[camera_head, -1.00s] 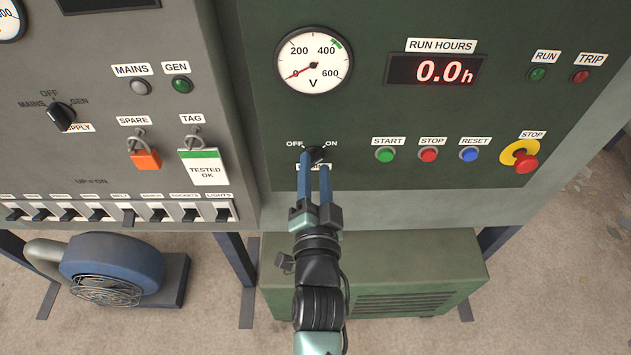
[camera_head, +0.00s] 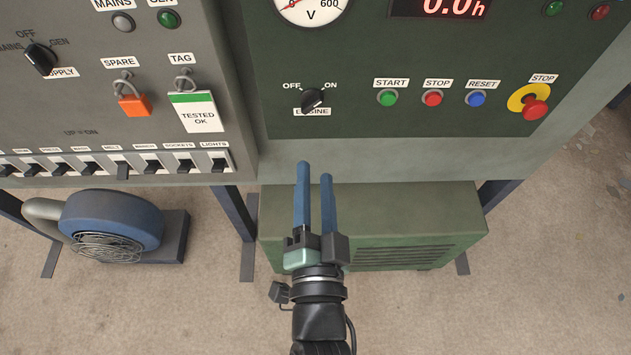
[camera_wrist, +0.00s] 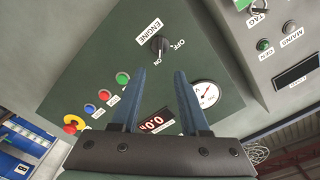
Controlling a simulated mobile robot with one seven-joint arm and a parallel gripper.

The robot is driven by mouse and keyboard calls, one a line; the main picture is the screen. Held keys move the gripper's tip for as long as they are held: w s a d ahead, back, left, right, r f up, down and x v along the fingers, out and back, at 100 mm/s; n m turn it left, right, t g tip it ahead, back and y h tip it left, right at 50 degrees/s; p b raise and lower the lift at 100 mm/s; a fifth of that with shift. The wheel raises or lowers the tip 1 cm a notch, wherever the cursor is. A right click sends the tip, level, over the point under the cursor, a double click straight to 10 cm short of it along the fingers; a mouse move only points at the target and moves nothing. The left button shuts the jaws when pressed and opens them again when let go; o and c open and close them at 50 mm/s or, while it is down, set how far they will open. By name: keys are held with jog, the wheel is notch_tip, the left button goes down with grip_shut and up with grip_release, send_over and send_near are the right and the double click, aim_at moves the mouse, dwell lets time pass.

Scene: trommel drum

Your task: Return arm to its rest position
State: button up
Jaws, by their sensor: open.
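My gripper (camera_head: 315,170) has two blue fingers, parallel and apart, with nothing between them. It is below the engine switch (camera_head: 313,99) in the head view and clear of it. The switch is a black knob on the green panel (camera_head: 420,150), between OFF and ON labels, its pointer slanting toward ON. In the wrist view my gripper (camera_wrist: 156,78) shows its open fingers, and the engine switch (camera_wrist: 158,45) is beyond the tips, not touched.
Green start (camera_head: 387,98), red stop (camera_head: 432,98) and blue reset (camera_head: 476,98) buttons sit right of the switch, with a red emergency stop (camera_head: 535,109) further right. A grey panel with breakers (camera_head: 120,168) is left. A blue blower (camera_head: 110,220) and green box (camera_head: 400,225) stand below.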

dwell(0.5)
jog(key=w+r+n+t+p, duration=0.1)
jog(key=w+r+n+t, duration=0.15)
jog(key=r, duration=0.65)
jog(key=w+r+n+t+p, duration=0.1)
jog(key=w+r, duration=0.2)
jog(key=r, duration=0.5)
jog(key=s+r+n+t+p, duration=0.2)
jog(key=s+r+t, duration=0.1)
jog(key=r, duration=1.5)
jog(key=s+r+n+t+p, duration=0.2)
jog(key=s+r+n+t, duration=0.1)
jog(key=r, duration=1.5)
jog(key=shift+s+a+n, duration=0.15)
jog(key=shift+a+n, duration=0.15)
jog(key=shift+n, duration=0.05)
jog(key=shift+f, duration=0.2)
